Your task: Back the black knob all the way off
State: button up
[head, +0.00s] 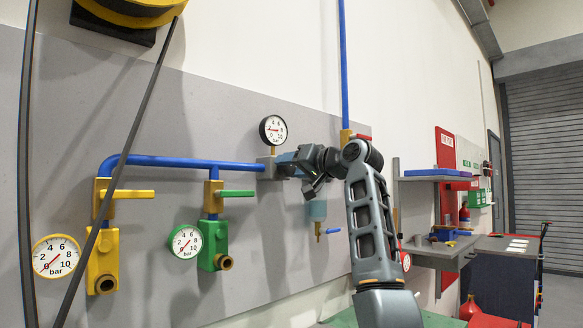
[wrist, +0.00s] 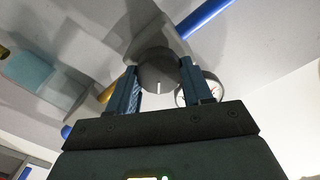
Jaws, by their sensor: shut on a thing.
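The black knob (wrist: 158,72) shows in the wrist view as a dark round cap with a short white mark on its face. It sits on a grey body (wrist: 150,30) on the pipe line. My gripper (wrist: 159,80) has one blue finger on each side of the knob and is shut on it. In the head view my gripper end is up at the regulator below the upper round gauge (head: 273,130), and the knob is hidden behind it. That gauge also shows in the wrist view (wrist: 205,86), partly behind the right finger.
A light blue bowl (head: 317,210) hangs just right of and below my gripper. A blue pipe (head: 190,161) runs left to a yellow valve (head: 125,194) and a green valve (head: 234,193). A shelf (head: 438,178) and a bench (head: 470,249) stand to the right.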

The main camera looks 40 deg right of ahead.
jog(key=n, duration=0.4)
jog(key=shift+f+n, duration=0.1)
jog(key=shift+n, duration=0.2)
jog(key=shift+a+n+b, duration=0.15)
jog(key=shift+n+b, duration=0.25)
jog(key=shift+n, duration=1.5)
jog(key=o, duration=1)
jog(key=shift+o, duration=0.2)
jog(key=s+b, duration=0.1)
jog(key=s, duration=0.6)
jog(key=shift+s, duration=0.4)
